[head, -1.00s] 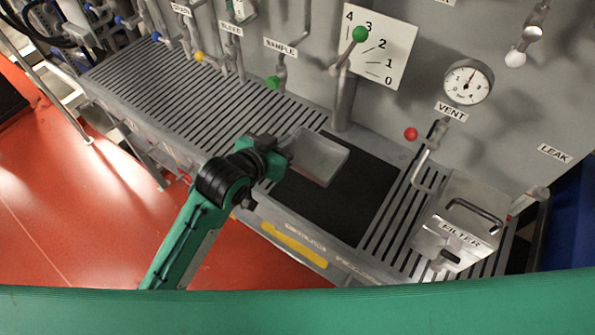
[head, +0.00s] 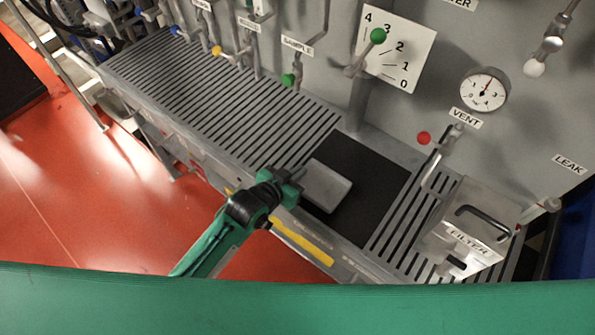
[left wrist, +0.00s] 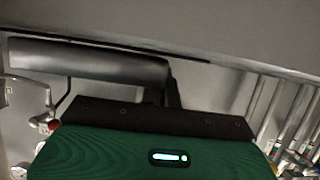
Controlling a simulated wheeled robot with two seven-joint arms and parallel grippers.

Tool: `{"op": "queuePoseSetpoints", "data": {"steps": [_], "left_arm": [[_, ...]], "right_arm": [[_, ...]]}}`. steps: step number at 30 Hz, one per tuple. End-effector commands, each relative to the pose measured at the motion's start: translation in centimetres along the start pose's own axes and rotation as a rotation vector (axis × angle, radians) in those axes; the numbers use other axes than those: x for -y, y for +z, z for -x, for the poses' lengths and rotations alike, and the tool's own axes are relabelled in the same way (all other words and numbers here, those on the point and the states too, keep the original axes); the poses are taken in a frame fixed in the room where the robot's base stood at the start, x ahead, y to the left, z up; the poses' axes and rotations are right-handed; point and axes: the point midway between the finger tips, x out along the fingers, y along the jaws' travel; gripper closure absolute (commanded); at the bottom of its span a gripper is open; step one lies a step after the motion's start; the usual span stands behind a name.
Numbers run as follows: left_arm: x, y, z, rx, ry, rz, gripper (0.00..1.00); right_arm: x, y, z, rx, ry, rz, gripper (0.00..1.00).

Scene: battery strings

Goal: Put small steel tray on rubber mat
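The small steel tray (head: 327,187) is a shallow grey rectangle in the head view. It lies over the left part of the black rubber mat (head: 378,190), which sits on the slatted bench. I cannot tell whether the tray touches the mat. My left gripper (head: 296,180) is at the tray's left edge and appears shut on it; its fingertips are hard to make out. In the left wrist view, my green gripper body fills the bottom and a grey form lies beyond it, too unclear to name. My right gripper is not in view.
The slatted bench (head: 215,90) runs along a grey panel with valves and a lever with a green knob (head: 378,36). A steel filter box (head: 470,232) with a handle stands right of the mat. The mat's right part is clear.

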Motion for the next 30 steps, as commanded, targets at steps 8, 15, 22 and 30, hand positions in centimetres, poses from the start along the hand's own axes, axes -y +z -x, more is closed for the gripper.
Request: {"op": "queuePoseSetpoints", "data": {"steps": [8, 15, 22, 30], "left_arm": [[0.0, 0.3, -0.1, 0.001, 0.000, 0.000, 0.88], [0.0, 0.2, -0.1, 0.001, 0.000, 0.000, 0.76], [0.0, 0.0, 0.5, 0.000, 0.000, 0.000, 0.76], [0.0, 0.2, 5.2, 0.002, 0.000, -0.001, 0.76]], "right_arm": [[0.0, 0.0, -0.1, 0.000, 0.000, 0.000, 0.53], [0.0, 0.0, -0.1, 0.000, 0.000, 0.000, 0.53], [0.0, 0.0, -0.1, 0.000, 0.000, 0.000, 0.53], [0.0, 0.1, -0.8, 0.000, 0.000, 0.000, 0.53]]}}
